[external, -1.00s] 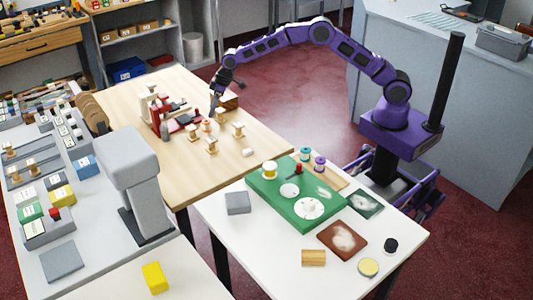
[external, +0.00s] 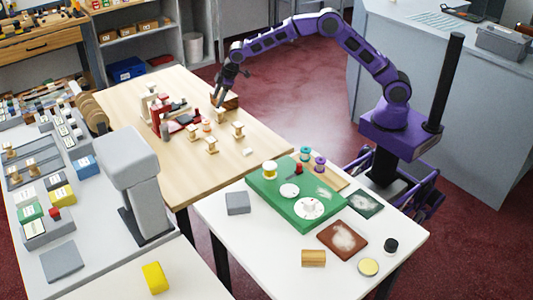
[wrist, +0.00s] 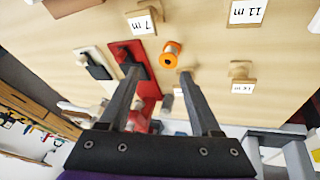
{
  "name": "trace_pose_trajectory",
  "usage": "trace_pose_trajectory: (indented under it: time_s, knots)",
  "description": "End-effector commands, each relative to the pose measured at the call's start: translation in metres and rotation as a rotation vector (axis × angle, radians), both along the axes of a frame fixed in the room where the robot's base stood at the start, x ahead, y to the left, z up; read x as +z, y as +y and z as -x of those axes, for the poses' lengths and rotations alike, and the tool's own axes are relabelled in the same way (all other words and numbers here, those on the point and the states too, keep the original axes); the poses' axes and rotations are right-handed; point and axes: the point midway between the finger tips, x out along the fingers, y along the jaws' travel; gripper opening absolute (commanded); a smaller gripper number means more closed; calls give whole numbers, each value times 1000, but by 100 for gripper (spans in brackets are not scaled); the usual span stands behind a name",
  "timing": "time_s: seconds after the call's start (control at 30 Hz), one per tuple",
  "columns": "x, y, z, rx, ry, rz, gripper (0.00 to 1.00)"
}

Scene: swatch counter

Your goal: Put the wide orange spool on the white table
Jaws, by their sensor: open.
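The orange spool (wrist: 171,50) stands on the wooden tabletop in the wrist view, with an orange winding and a pale centre. It lies ahead of my gripper (wrist: 160,73), a little right of the midline between the fingertips. The two fingers are spread with nothing between them.
Wooden tag stands (wrist: 242,85) flank the orange spool. A red-and-black device (wrist: 128,55) lies left of it. On the white table are a grey block (external: 237,203), a brown mat (external: 342,239), a wooden block (external: 313,258) and round tins. Its front left part is bare.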

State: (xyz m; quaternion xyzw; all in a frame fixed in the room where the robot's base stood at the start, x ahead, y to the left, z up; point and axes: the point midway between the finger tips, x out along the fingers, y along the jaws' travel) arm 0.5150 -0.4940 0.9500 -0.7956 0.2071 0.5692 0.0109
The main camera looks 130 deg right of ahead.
Motion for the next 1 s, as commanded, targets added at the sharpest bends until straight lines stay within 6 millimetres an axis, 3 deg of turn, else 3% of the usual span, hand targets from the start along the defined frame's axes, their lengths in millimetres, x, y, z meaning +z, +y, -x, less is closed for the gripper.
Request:
trace_pose_trajectory:
  time_s: [0.27, 0.4, 0.53, 0.63, 0.77, 1.0]
  knots:
    - [7, 14, 20, 949, 488, 528, 64]
    - [10, 33, 22, 1443, 747, 746, 64]
    - [10, 53, 22, 1799, 928, 893, 64]
    - [9, 64, 23, 1973, 1016, 961, 64]
    - [4, 69, 22, 2071, 1064, 997, 64]
    - [-29, 45, 5, 2080, 1068, 997, 64]
